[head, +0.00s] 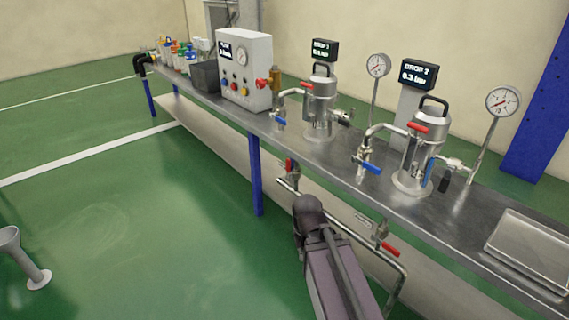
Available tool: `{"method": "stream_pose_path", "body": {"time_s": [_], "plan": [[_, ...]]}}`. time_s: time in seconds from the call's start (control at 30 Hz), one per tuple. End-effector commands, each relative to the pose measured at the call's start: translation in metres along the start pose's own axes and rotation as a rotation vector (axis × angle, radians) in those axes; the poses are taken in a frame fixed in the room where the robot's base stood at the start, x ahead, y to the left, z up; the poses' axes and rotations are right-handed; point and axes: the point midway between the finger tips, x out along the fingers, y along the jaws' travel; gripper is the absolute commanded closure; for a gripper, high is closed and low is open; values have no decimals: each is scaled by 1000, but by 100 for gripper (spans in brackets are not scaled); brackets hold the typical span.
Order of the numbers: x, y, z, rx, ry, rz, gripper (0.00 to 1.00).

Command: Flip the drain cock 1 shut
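Two red-handled cocks sit on the pipework under the bench's front edge. One, the drain cock (290,166) below the left station, has its red handle roughly upright; the other, a second drain cock (390,250) below the right station, has its handle lying sideways along the pipe. No number is readable on either, so the left one being drain cock 1 rests only on its place below the left station. My dark arm reaches up from the bottom centre in front of the lower pipe. My gripper is not visible in this view.
A steel bench (225,110) runs across the view. It carries a left lidded vessel (319,105), a right lidded vessel (414,165), blue-handled valves, gauges, a control box (245,65) and a steel tray (530,245). A blue leg (256,175) stands left of the pipework.

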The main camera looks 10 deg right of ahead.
Motion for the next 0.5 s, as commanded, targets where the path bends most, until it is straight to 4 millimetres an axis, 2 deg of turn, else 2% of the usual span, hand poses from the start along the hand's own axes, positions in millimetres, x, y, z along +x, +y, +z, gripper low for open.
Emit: {"method": "stream_pose_path", "body": {"time_s": [0.27, 0.5], "plan": [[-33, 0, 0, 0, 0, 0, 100], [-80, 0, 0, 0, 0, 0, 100]]}}
